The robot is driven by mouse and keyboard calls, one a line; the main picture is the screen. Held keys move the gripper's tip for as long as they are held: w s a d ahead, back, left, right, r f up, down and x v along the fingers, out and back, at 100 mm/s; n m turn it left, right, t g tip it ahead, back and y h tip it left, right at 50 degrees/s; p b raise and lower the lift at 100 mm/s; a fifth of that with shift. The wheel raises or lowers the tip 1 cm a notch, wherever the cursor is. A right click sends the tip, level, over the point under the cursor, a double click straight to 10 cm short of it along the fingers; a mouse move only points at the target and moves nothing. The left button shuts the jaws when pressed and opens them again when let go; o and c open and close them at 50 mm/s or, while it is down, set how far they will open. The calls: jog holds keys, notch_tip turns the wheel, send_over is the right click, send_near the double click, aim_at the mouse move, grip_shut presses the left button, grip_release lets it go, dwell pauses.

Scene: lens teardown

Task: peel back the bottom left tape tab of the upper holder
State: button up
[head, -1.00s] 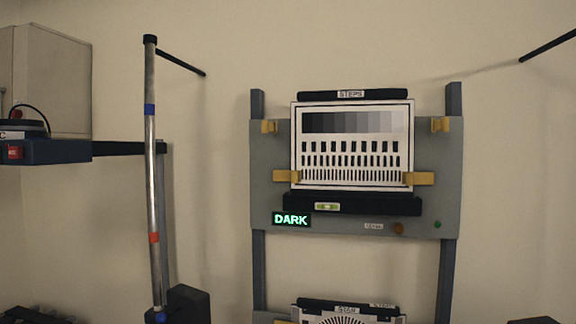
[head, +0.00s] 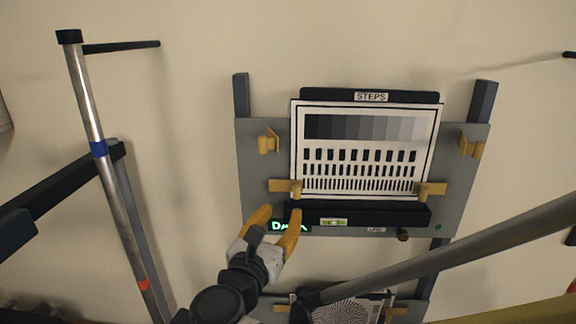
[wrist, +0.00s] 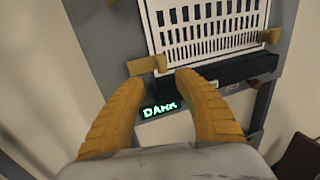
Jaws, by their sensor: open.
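The upper holder is a grey board (head: 262,165) carrying a white step chart (head: 368,150) labelled STEPS. Its bottom left tape tab (head: 284,186) is yellow and lies across the chart's lower left edge; it also shows in the wrist view (wrist: 147,65). The tab looks to be in place over the edge. My gripper (head: 279,214) has yellow fingers and is open, just below that tab. I cannot tell whether a fingertip touches anything.
Other yellow tabs sit at the bottom right (head: 430,189), top left (head: 268,141) and top right (head: 471,146). A black ledge (head: 385,214) with a level runs under the chart. A lit green sign (head: 289,226) is partly hidden by my gripper. A metal pole (head: 115,190) stands left.

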aim_at(295, 194)
jog(key=p+x, duration=0.2)
jog(key=x, duration=0.8)
jog(key=shift+w+d, duration=0.1)
jog(key=shift+d, duration=0.15)
jog(key=shift+f, duration=0.1)
